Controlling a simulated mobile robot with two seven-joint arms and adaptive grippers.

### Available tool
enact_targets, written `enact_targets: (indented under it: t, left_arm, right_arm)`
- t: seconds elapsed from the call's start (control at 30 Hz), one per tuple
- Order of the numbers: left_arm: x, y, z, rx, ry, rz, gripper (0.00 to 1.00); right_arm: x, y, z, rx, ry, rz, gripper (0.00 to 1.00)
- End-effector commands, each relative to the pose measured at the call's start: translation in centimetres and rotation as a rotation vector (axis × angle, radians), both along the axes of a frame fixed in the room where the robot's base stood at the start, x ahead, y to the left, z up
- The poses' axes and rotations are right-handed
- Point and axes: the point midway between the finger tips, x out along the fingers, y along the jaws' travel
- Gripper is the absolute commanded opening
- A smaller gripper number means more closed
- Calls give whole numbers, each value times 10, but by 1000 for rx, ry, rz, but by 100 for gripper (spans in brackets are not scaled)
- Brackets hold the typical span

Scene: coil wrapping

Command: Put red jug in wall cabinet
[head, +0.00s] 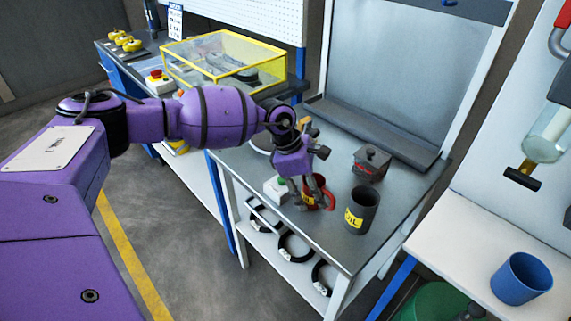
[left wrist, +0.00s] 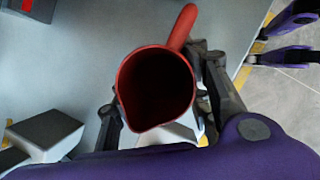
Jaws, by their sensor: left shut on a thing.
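The red jug (head: 321,190) stands upright on the grey worktop, near the middle of the head view. My left gripper (head: 310,202) reaches down from above and is shut on it. In the left wrist view the red jug (left wrist: 157,88) shows its open, dark mouth, with dark fingers on both sides and its handle toward the upper right. A grey unit with a blue handle (head: 470,10) is cut off at the top of the head view; I cannot tell whether it is the wall cabinet.
A dark mug with a yellow label (head: 361,211) stands close right of the jug. A dark box with a knob (head: 371,164) stands behind it. A blue cup (head: 521,279) is on the right table.

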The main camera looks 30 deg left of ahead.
Motion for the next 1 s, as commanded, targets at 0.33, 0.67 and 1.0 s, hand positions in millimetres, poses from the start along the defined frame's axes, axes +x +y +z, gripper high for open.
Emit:
enact_targets:
  t: [0.33,0.67,1.0]
  left_arm:
    - [0,0,-4,-1,1,0,10]
    - [0,0,-3,0,0,-1,62]
    - [0,7,16,1,-4,2,62]
  right_arm:
    - [-6,-1,-6,-3,15,6,0]
    - [-6,-1,-5,-3,13,6,0]
    - [-5,0,-4,-1,10,3,0]
